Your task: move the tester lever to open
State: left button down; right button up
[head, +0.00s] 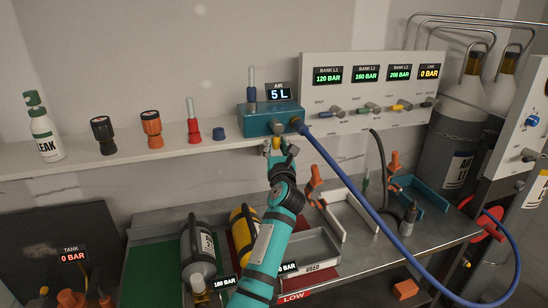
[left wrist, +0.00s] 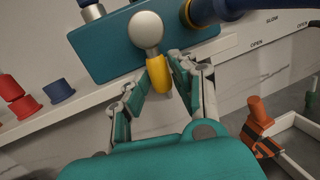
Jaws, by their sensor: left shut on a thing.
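The tester is a teal box (head: 258,121) on the white shelf, with a clear tube standing on it and a display above reading AIR 5 L. Its yellow lever (left wrist: 158,76) hangs down below a round pale knob (left wrist: 146,30) on the box front. My left gripper (head: 278,148) reaches up to the box front from below. In the left wrist view its two fingers (left wrist: 157,84) are on either side of the yellow lever, shut on it. The gripper partly hides the lever in the head view. My right gripper is in neither view.
A blue hose (head: 355,185) runs from the tester's right end down across the bench. Red (head: 193,131) and blue caps and a leak bottle (head: 45,136) stand on the shelf to the left. Cylinders (head: 198,252) lie below beside my arm. A valve panel (head: 372,70) is at right.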

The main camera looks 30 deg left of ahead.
pick_arm(q)
jog(key=shift+w+d+f+n+b, duration=0.1)
jog(key=shift+w+d+n+b, duration=0.05)
jog(key=shift+n+b, duration=0.45)
jog(key=c, duration=1.1)
grip_release()
jog(key=shift+v, duration=3.75)
